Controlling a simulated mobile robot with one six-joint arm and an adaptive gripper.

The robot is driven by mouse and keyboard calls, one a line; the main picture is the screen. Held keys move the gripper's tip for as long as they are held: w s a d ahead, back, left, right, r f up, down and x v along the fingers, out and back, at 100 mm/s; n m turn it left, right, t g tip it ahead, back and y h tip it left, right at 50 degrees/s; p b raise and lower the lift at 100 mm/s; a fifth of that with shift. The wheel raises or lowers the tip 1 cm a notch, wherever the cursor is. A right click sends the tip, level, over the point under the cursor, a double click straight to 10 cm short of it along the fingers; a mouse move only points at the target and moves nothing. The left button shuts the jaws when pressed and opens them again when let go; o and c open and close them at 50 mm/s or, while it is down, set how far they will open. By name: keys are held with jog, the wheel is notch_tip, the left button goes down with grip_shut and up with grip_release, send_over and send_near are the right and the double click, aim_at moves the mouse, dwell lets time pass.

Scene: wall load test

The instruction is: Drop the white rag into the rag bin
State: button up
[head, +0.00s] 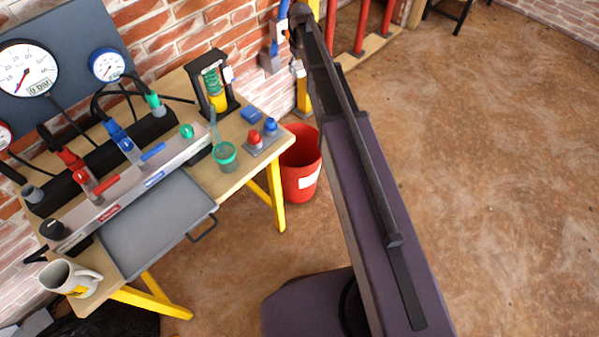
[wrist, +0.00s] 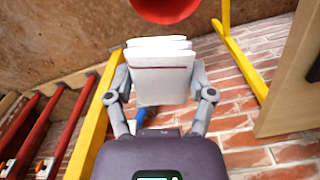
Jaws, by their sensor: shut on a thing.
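In the wrist view my gripper (wrist: 160,72) is shut on the white rag (wrist: 161,88), a folded stack pinched between its two grey fingers. A red round bin (wrist: 165,8) shows in part at the top edge of the wrist view, beyond the rag. In the head view the red bin (head: 301,182), with a white label, stands on the floor beside the right end of the workbench. I cannot make out my gripper or the rag in the head view. The bin's inside is not clearly seen.
Red pipes (head: 363,28) stand by the brick wall behind.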

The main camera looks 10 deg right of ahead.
notch_tip(320, 180, down, 35)
jog(key=n+b, duration=0.3)
jog(key=b, duration=3)
jog(key=shift+r, duration=0.15)
jog(key=shift+b, duration=0.35)
notch_tip(320, 180, down, 6)
jog(key=b, duration=0.5)
jog(key=shift+b, duration=0.4)
jog(key=o, duration=1)
jog(key=shift+c, duration=0.2)
